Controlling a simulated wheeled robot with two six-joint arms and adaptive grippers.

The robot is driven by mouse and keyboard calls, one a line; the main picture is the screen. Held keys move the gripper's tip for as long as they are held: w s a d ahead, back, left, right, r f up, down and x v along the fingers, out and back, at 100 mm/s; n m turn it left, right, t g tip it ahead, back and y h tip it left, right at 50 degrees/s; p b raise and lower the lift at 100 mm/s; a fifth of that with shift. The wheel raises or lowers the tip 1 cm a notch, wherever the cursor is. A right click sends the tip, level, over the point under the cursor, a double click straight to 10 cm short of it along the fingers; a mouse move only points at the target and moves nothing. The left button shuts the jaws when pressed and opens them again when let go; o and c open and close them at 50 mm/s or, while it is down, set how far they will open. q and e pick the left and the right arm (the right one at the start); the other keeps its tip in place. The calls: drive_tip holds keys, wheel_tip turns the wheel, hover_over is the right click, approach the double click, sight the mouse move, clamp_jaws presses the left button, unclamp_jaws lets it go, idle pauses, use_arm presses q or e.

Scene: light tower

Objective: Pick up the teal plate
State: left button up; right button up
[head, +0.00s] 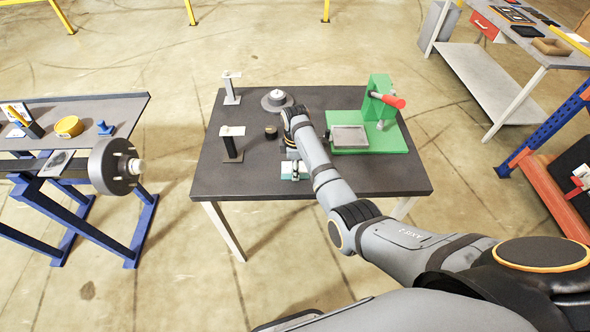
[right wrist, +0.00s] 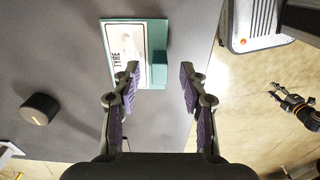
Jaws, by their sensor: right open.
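The teal plate (right wrist: 106,40) lies on the dark table near its front edge. It has a white label with dark lettering and a raised teal block (right wrist: 159,69) at one side. In the head view the plate (head: 295,171) shows just in front of my right gripper (head: 292,152), partly hidden by it. In the right wrist view my right gripper (right wrist: 160,77) is open and empty. Its left fingertip overlaps the plate, and the block shows between the fingertips. Whether they touch cannot be told. My left gripper (right wrist: 293,105) shows small beyond the table edge, its jaws unclear.
A dark knob (right wrist: 40,109) stands on the table (head: 230,182). Two small stands (head: 232,145) and a round grey base (head: 277,99) are further left and back. A green fixture (head: 372,140) with a red handle stands right of my arm. The table's front left is clear.

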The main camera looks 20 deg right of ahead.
wheel_tip(320, 180, down, 2)
clamp_jaws()
idle(0.3)
drive_tip(key=shift+r, duration=0.1)
